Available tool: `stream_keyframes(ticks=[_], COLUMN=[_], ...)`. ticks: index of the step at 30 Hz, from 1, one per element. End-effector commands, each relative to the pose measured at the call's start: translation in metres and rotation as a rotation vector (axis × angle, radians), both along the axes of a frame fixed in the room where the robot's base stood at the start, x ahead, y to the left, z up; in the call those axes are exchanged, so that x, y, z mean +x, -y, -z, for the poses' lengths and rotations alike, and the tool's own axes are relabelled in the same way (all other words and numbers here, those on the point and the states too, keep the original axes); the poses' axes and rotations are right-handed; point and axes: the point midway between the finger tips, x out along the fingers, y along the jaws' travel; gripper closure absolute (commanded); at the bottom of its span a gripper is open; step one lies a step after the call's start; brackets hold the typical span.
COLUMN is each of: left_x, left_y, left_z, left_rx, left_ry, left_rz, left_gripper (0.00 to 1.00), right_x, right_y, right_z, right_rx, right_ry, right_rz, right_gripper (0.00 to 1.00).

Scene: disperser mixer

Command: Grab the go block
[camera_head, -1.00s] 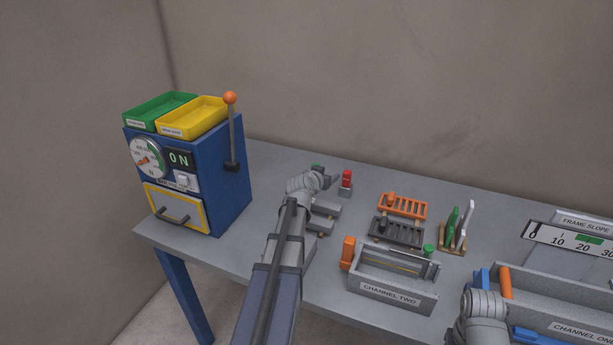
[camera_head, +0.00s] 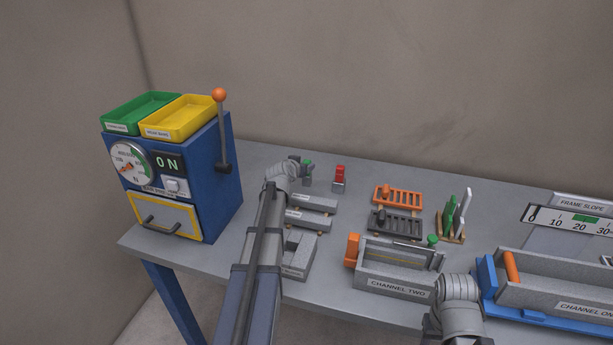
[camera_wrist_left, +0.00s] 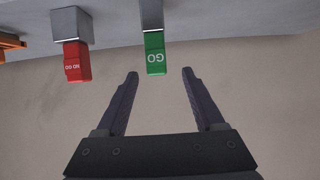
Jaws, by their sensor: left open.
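The go block is grey with a green end marked GO. In the left wrist view the green end (camera_wrist_left: 155,55) lies just beyond and between my open left gripper fingers (camera_wrist_left: 160,75), with nothing held. In the head view the go block (camera_head: 307,166) stands on the table, and my left gripper (camera_head: 298,160) is close beside its green top. The no-go block, grey with a red end, shows in the left wrist view (camera_wrist_left: 75,62) to the left and in the head view (camera_head: 339,177) to the right. My right gripper's fingers are out of view.
The blue machine (camera_head: 190,185) with an upright orange-knobbed lever stands at the left. Grey blocks (camera_head: 310,202) lie in front of the go block. The orange and dark racks (camera_head: 398,197), Channel Two tray (camera_head: 395,284) and Channel One tray (camera_head: 570,300) are to the right.

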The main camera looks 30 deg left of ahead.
Motion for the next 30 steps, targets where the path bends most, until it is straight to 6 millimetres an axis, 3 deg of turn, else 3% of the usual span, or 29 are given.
stream_keyframes(ticks=[12,19,30], left_x=[0.045,0.045,0.044], left_y=[-0.007,-0.006,-0.006], left_z=[0.024,0.023,0.023], left_rx=[0.000,0.000,0.000], left_ry=[0.000,0.000,0.000], left_rz=[0.001,0.000,0.000], left_gripper=[0.30,0.30,0.72], right_x=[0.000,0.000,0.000], right_y=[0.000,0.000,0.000], right_z=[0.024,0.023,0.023], right_rx=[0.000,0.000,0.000], right_ry=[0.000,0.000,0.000], right_rz=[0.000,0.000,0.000], right_gripper=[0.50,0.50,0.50])
